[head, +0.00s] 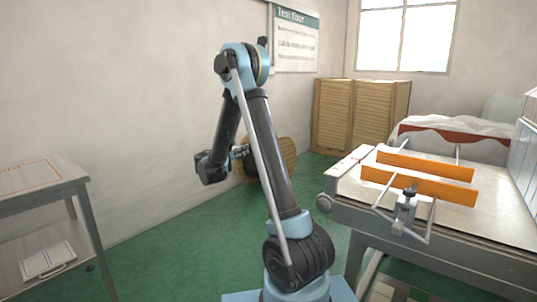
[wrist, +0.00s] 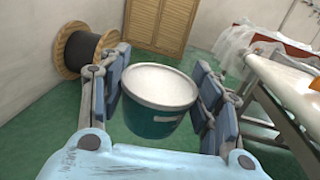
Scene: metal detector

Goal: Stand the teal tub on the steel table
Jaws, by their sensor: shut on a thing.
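The teal tub (wrist: 155,126) with a pale, whitish top shows upright in the wrist view. My gripper (wrist: 161,88) is shut on it, with a blue-grey finger on either side. The tub is held up with the green floor behind it. In the head view my arm reaches toward the wall, and I cannot make out the tub or the fingertips there. A grey metal table (head: 74,181) with an orange outline on its top stands at the left edge of the head view; it appears to be the steel table.
A wooden cable spool (head: 287,150) stands by the wall; it also shows in the wrist view (wrist: 68,66). A conveyor table (head: 463,226) with orange rails (head: 425,165) is at the right. Slatted wooden cabinets (head: 340,115) stand at the back. Green floor is open between the tables.

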